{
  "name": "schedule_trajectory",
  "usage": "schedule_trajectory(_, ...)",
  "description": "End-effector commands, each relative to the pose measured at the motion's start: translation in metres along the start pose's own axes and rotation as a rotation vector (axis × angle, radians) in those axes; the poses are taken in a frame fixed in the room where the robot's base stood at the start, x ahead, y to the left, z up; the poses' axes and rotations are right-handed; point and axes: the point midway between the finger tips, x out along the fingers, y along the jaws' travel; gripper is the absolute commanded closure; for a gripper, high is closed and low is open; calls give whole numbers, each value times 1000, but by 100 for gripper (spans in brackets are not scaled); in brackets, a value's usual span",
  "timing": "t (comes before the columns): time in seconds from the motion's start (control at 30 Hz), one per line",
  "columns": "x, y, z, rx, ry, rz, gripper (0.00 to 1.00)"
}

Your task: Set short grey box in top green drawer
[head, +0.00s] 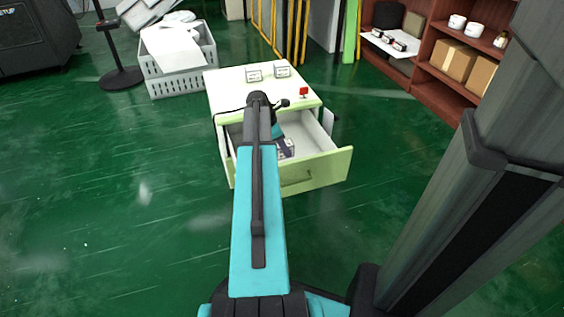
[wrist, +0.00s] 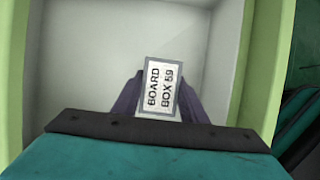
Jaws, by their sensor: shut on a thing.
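The short grey box (wrist: 160,88) shows in the wrist view with a white label reading "BOARD BOX 59". It is between the two dark fingers of my gripper (wrist: 160,97), which is shut on it. In the head view the box (head: 288,148) is partly hidden by my arm and shows low inside the open top green drawer (head: 318,168). In the wrist view the pale drawer interior (wrist: 90,45) surrounds the box, with green walls at the sides. I cannot tell whether the box touches the drawer floor.
A grey crate (head: 180,78) stands behind left. A brown shelf (head: 440,88) stands at back right. The green floor (head: 110,200) at left is clear.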

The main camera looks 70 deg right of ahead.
Motion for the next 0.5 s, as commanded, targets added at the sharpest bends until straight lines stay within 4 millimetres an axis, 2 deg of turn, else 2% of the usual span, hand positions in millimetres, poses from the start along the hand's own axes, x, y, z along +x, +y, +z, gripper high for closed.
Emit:
schedule_trajectory(0.03,8,0,-3,0,0,0,91)
schedule_trajectory(0.13,13,0,-6,0,-1,1,91)
schedule_trajectory(0.5,14,0,-6,0,-1,1,91)
